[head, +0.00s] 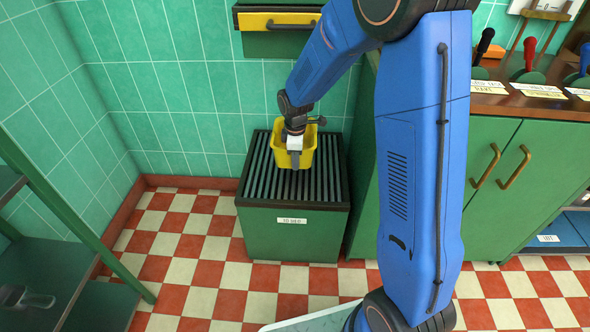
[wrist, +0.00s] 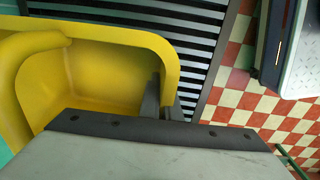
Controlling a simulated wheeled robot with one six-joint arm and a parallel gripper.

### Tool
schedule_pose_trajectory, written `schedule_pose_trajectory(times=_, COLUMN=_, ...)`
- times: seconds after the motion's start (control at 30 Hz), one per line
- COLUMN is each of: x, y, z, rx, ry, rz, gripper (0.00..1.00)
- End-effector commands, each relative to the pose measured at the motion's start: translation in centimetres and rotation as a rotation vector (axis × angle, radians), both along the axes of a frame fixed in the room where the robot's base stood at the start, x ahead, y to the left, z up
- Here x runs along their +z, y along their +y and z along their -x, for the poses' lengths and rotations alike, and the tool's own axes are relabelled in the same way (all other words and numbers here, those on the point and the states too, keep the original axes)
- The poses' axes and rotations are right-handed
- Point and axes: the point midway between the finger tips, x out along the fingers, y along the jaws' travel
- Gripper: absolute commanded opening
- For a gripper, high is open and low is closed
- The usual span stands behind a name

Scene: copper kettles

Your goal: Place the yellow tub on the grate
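The yellow tub (head: 308,151) is at the grate (head: 262,170), the dark slatted top of a green box. The tub looks upright, over the middle-to-back part of the slats. I cannot tell whether its base touches them or hangs just above. My gripper (head: 295,158) is at the tub's near side, pointing down. In the wrist view, one finger is inside the tub (wrist: 105,75) and the other outside, with the tub's wall pinched between the fingers (wrist: 163,103). The grate's slats (wrist: 205,45) show beyond the rim. The tub's underside is hidden.
A green drawer with a yellow front (head: 283,21) is on the wall above the grate. A green cabinet (head: 495,180) with a wooden counter stands at the right. A shelf rack (head: 75,240) is at the left. The checkered floor in front of the box (head: 200,270) is clear.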

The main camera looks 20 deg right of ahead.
Motion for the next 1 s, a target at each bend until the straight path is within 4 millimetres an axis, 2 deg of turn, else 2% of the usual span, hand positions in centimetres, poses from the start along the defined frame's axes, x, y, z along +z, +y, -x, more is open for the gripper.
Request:
schedule_pose_trajectory(times=0.1, x=-1.3, y=0.0, z=0.0, rx=0.000, ry=0.001, rz=0.000, gripper=0.00)
schedule_pose_trajectory(times=0.27, x=-2.1, y=0.0, z=0.0, rx=0.000, ry=0.000, rz=0.000, gripper=0.00)
schedule_pose_trajectory(times=0.53, x=-5.2, y=0.0, z=0.0, rx=0.000, ry=0.001, rz=0.000, gripper=0.00)
schedule_pose_trajectory(times=0.93, x=-5.6, y=0.0, z=0.0, rx=0.000, ry=0.000, rz=0.000, gripper=0.00)
schedule_pose_trajectory(times=1.0, x=-5.6, y=0.0, z=0.0, rx=0.000, ry=0.000, rz=0.000, gripper=0.20)
